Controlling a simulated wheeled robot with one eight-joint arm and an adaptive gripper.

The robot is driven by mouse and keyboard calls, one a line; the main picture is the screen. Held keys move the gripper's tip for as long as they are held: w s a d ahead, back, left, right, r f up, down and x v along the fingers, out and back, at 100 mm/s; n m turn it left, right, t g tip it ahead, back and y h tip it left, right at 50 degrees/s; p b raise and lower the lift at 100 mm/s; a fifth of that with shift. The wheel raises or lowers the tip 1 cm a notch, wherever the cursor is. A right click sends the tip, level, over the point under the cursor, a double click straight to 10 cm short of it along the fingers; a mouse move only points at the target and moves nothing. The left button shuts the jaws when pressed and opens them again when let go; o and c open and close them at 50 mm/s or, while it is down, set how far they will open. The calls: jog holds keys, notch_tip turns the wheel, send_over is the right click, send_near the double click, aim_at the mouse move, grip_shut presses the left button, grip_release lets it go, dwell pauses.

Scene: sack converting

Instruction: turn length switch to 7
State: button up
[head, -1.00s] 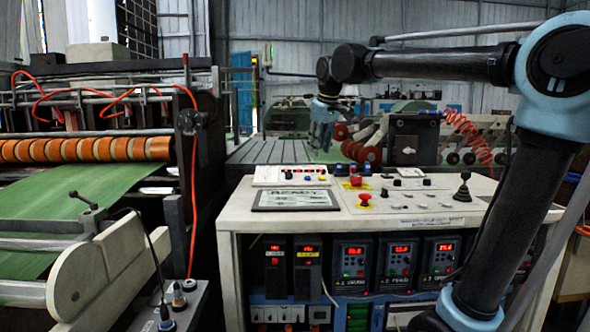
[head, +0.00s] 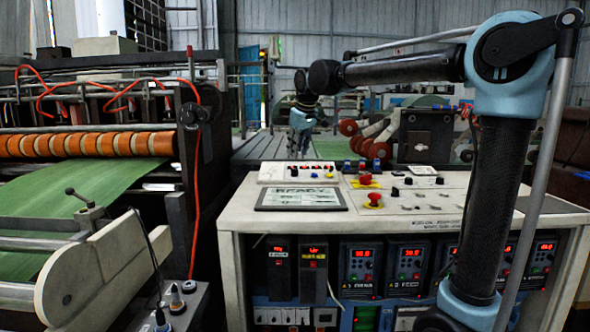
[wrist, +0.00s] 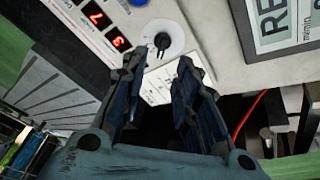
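A rotary switch with a black pointer knob (wrist: 163,42) on a pale round dial shows in the wrist view, just beyond my fingertips. I cannot read its scale or setting, nor confirm that it is the length switch. Red digits 7 and 3 (wrist: 107,29) glow on the panel beside it. My gripper (wrist: 158,70) is open, with its two fingers apart and nothing between them. The knob lies in line with the gap between the fingers, with no contact visible. In the head view my gripper (head: 301,130) hangs behind the console's back edge, near its button box (head: 297,171).
The console (head: 400,222) has a READY screen (head: 300,199), a red mushroom button (head: 374,200) and other small controls on top. Orange rollers (head: 88,144) and green sheet (head: 95,192) stand at left. Red rollers (head: 375,150) lie behind the console.

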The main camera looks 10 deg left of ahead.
aim_at(295, 169)
jog(key=x, duration=0.8)
jog(key=shift+f, duration=0.15)
grip_shut()
